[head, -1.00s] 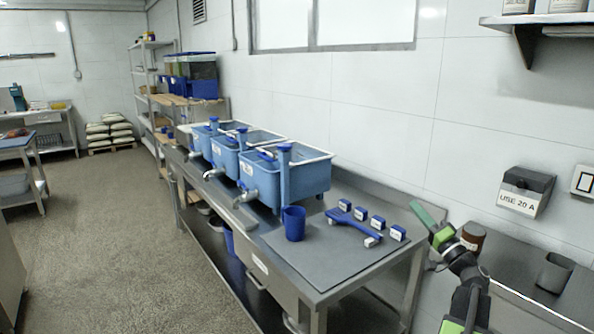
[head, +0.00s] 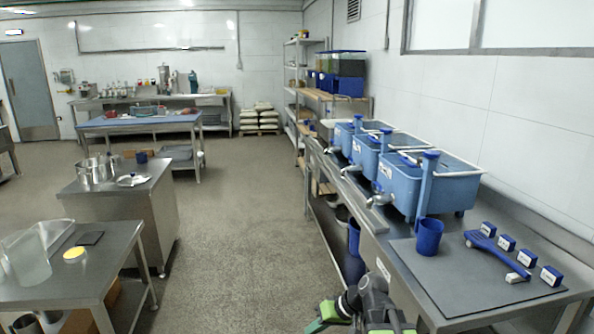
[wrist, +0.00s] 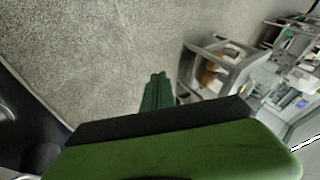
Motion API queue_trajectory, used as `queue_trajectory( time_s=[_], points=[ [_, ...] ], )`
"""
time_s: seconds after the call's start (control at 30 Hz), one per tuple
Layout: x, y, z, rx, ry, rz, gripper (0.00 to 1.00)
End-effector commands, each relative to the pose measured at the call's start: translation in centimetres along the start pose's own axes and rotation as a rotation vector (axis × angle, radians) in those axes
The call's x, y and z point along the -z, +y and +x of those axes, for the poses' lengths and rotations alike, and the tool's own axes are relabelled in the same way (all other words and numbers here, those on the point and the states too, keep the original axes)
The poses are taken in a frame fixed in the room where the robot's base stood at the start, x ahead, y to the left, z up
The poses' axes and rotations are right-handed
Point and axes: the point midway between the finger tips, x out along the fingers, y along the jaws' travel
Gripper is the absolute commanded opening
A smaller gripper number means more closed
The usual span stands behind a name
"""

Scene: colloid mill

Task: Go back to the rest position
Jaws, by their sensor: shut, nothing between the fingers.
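My gripper (head: 318,324) is low in the head view, left of the steel bench and over the floor, with my dark arm behind it. In the wrist view its green fingers (wrist: 157,92) are together, with nothing between them, and point over the bare speckled floor. It touches nothing that I can see.
The steel bench (head: 402,268) on the right holds blue tubs (head: 437,185), a blue jug (head: 428,237), a blue tool (head: 490,250) and several small labelled blocks. A steel table (head: 90,270) stands at left. The floor aisle (head: 240,220) between them is clear.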

Motion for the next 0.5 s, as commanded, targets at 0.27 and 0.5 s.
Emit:
queue_trajectory(
  time_s=[0.27,0.5],
  points=[
    [-8.0,7.4,-2.3,-0.444,-0.256,0.142,0.0],
    [-8.2,7.2,-8.1,-0.594,-0.292,0.298,0.0]
  ],
)
